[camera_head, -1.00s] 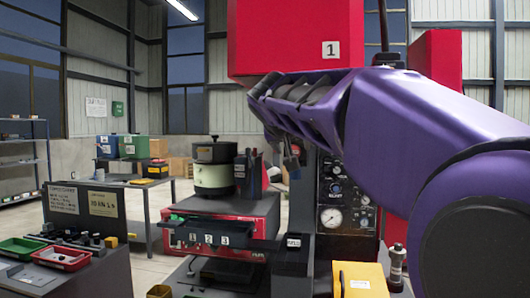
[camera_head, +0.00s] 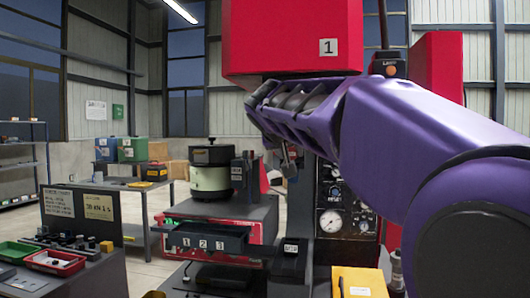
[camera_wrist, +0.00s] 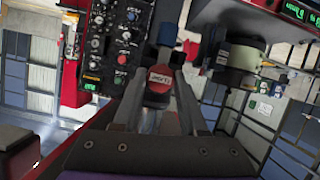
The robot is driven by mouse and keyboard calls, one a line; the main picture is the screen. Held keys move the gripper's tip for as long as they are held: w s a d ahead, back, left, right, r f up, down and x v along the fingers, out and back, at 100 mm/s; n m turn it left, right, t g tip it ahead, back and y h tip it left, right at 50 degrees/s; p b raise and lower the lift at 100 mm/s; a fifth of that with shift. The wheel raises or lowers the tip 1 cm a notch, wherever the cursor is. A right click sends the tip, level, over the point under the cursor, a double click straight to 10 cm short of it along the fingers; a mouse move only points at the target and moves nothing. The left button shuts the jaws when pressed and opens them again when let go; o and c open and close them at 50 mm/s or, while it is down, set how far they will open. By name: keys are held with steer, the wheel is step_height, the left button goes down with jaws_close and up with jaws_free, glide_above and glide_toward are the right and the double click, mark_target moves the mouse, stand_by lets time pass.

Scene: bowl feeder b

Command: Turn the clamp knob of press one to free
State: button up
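Press one is the large red machine with a white "1" label (camera_head: 328,47) at upper centre in the head view. Its dark front panel with gauges and knobs (camera_head: 331,196) is below, partly hidden by my purple arm. My gripper (camera_head: 289,165) hangs left of that panel, small and partly hidden. In the wrist view a red round knob-like part with a white label (camera_wrist: 159,82) shows between the fingers of my gripper (camera_wrist: 163,78). The fingers stand apart, and contact with the red part is not clear. I cannot read its label or tell its turn position.
A panel with several knobs (camera_wrist: 117,42) lies close to the fingers in the wrist view. A bowl feeder (camera_head: 210,172) stands on a red unit left of the press. A yellow box (camera_head: 360,281) is at the lower right. A bench with trays (camera_head: 54,262) is at left.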

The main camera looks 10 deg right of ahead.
jaws_close()
steer(key=shift+a+n+h, duration=0.15)
steer(key=shift+n+h, duration=0.75)
steer(key=shift+n, duration=0.3)
steer(key=n+h, duration=0.1)
steer(key=n, duration=0.2)
steer(key=n+h, duration=0.2)
steer(key=n, duration=0.2)
steer(key=n+t+h, duration=0.1)
steer(key=n+h, duration=0.1)
steer(key=n, duration=0.2)
steer(key=shift+a+f, duration=0.15)
steer(key=shift+f, duration=0.2)
steer(key=shift+w+n, duration=0.1)
steer(key=shift+n, duration=0.2)
